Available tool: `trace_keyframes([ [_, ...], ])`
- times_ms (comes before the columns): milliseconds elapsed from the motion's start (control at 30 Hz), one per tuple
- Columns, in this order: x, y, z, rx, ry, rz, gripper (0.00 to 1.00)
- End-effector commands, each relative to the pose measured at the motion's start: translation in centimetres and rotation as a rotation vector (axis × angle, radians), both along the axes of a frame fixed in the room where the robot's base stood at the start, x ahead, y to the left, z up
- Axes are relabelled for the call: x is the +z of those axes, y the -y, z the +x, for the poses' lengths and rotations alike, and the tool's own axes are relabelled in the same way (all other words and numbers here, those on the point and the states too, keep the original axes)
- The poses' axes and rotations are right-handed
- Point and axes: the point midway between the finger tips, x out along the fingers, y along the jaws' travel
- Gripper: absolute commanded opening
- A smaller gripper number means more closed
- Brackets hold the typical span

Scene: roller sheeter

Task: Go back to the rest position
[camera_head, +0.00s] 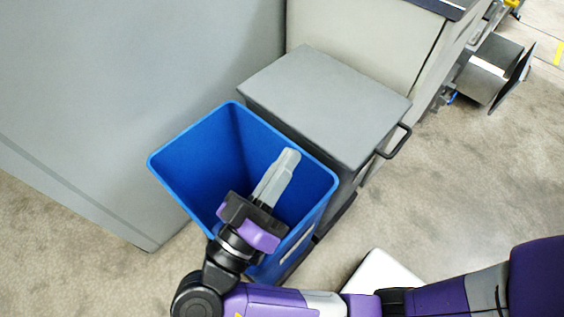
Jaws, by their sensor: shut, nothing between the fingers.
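My gripper (289,158) is at the end of my purple and black arm, over the blue bin (186,143). Its grey fingers are shut with nothing between them and point toward the bin's right back side. The bin is open at the top. Its left inner walls show, and the gripper and wrist hide part of its inside and front rim. I cannot tell whether the fingertips are below the rim.
A grey lidded box (325,105) with a black handle (396,142) stands directly behind and right of the bin. A large grey cabinet (130,80) is at the left. A machine (370,40) stands at the back.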

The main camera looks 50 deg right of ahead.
Motion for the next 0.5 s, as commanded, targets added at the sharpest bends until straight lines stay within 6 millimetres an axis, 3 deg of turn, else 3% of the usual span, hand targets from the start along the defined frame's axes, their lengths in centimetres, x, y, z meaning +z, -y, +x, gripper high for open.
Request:
trace_keyframes([
  [367,0.03,-0.93,-0.17,0.0,0.001,0.0,0.0],
  [500,0.97,-0.92,-0.17,0.0,0.001,0.0,0.0],
])
